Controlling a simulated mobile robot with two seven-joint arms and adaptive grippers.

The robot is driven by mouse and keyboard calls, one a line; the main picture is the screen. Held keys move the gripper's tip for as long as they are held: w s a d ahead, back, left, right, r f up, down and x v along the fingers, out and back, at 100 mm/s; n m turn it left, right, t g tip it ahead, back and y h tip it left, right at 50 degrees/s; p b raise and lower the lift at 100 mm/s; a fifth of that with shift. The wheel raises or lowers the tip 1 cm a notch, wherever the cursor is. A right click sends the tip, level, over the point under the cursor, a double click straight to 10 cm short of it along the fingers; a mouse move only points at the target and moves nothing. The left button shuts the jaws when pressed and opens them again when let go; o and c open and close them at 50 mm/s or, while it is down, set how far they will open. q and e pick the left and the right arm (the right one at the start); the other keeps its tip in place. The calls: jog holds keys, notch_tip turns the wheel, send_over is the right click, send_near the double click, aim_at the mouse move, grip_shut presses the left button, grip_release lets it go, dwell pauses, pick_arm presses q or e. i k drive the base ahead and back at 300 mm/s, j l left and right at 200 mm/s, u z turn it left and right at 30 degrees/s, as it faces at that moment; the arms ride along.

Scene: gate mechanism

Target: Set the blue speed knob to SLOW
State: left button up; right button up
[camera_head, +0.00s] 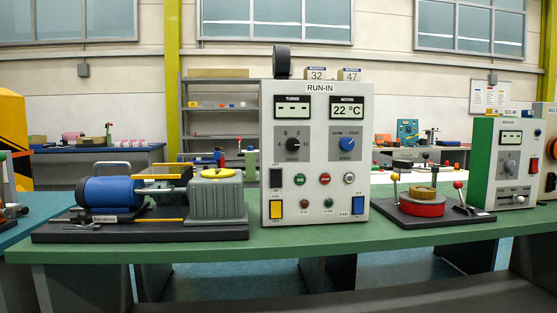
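The blue speed knob (347,143) is a small round dial on the right half of the light grey RUN-IN panel (316,92). A small label sits at its upper left and another at its upper right, with SPEED printed below. The knob is too small to tell which way it points. A black TURNS knob (292,143) with numbers around it sits to its left. Two displays are above: TURNS shows dashes and the other reads 22 °C. Neither of my grippers is in view, and nothing covers the knob.
The panel stands on a green bench (300,241). A blue motor and grey gearbox rig (150,200) stands on its left. A red round fixture (422,205) with upright posts stands on its right, then a green-sided device (507,160). Lower on the panel are buttons and rocker switches.

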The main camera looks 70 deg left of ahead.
aim_at(346, 144)
jog(key=u, duration=1.95)
